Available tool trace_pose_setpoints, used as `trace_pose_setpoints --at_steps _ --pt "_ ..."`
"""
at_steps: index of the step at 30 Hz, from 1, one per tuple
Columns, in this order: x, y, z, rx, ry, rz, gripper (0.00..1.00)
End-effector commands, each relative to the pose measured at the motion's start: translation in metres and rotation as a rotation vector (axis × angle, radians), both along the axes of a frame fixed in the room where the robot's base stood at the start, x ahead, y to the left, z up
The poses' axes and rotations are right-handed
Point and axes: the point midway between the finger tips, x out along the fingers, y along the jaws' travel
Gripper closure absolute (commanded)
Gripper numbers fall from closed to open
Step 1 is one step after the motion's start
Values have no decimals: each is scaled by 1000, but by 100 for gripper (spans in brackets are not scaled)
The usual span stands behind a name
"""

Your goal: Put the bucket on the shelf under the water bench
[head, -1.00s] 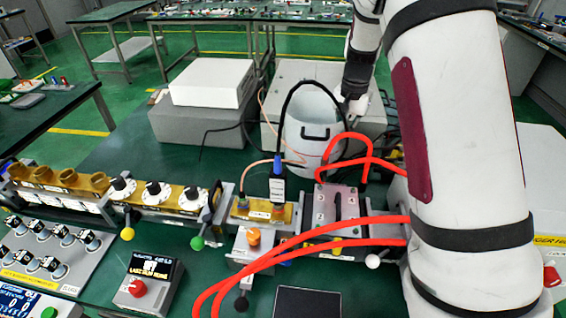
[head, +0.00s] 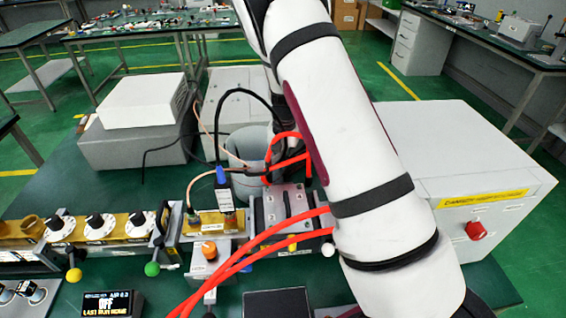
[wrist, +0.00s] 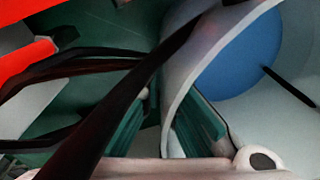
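The bucket (head: 243,142) is pale grey and stands behind the front row of bench devices, partly hidden by cables and red hoses. In the wrist view its pale curved rim and wall (wrist: 182,85) are close to my camera, with a round blue area inside. My gripper is behind my white arm in the head view, at the bucket's right side. In the wrist view, green finger-like surfaces (wrist: 195,125) lie beside the bucket wall. Their grip on it is not clear.
Red hoses (head: 262,258) and a dark cable loop around the bucket. A grey box with a white one on top (head: 143,100) stands to its left, and another box (head: 237,105) behind. A large white box (head: 455,150) is at the right.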

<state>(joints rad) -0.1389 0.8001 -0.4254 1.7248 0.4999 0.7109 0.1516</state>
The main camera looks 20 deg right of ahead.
Motion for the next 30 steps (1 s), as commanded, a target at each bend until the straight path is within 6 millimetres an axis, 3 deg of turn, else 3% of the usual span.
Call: trace_pose_setpoints --at_steps 7,10,11,20,25,30 --pt "1 0 -2 1 -2 -1 100" --pt "0 0 -2 0 0 -1 78" --pt "0 0 -2 0 0 -1 75" --pt "0 0 -1 0 0 -1 75" --pt "1 0 14 1 -3 -1 75" --pt "1 0 47 0 -6 0 75"
